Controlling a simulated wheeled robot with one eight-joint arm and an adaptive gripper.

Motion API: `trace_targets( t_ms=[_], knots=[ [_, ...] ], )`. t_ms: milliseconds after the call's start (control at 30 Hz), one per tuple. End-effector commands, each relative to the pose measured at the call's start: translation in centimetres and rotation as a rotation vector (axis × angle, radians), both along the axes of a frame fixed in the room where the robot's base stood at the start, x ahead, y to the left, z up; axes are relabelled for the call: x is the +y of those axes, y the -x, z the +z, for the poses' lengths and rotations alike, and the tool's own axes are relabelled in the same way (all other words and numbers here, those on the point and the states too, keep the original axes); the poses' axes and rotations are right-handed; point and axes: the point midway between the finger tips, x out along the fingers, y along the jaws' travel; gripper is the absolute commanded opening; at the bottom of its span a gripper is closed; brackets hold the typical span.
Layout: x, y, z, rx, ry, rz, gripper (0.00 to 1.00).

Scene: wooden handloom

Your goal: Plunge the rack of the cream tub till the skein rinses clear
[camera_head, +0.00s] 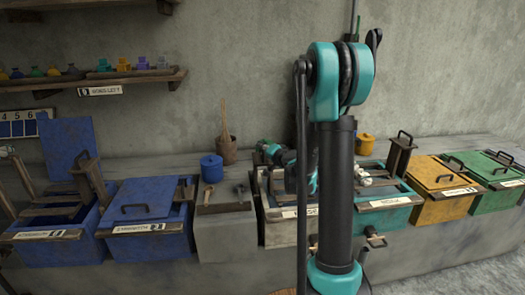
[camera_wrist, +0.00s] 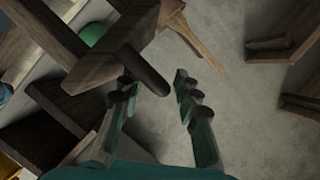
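The cream tub (camera_head: 279,232) stands in the row of tubs, left of my upright arm in the head view. Its rack and inside are mostly hidden by my arm, and I cannot make out a skein in it. My gripper (camera_wrist: 156,82) is open in the wrist view, with its two teal fingers apart. A dark bar end (camera_wrist: 147,72) of a wooden frame (camera_wrist: 105,65) shows between and just beyond the fingertips. I cannot tell whether it touches them, or whether it belongs to the rack. Nothing is visibly gripped.
A teal tub (camera_head: 385,219) with a pale lump (camera_head: 363,177) on it, a yellow tub (camera_head: 446,208) and a green tub (camera_head: 495,199) stand to the right. Blue tubs (camera_head: 150,240) stand left. A blue jar (camera_head: 211,168) and a brown pot (camera_head: 227,151) stand behind. A shelf (camera_head: 90,84) hangs above.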

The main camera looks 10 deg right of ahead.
Motion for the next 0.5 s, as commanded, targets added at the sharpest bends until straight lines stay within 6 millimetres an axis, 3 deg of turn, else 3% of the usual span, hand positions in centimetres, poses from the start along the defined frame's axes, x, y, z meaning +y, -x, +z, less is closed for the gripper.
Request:
trace_targets(
  t_ms=[167, 433, 500],
  knots=[
    [0.00, 0.01, 0.00, 0.000, 0.000, 0.000, 0.33],
    [-0.02, 0.03, 0.00, 0.000, 0.000, 0.000, 0.00],
    [-0.02, 0.02, 0.00, 0.000, 0.000, 0.000, 0.00]
  ],
)
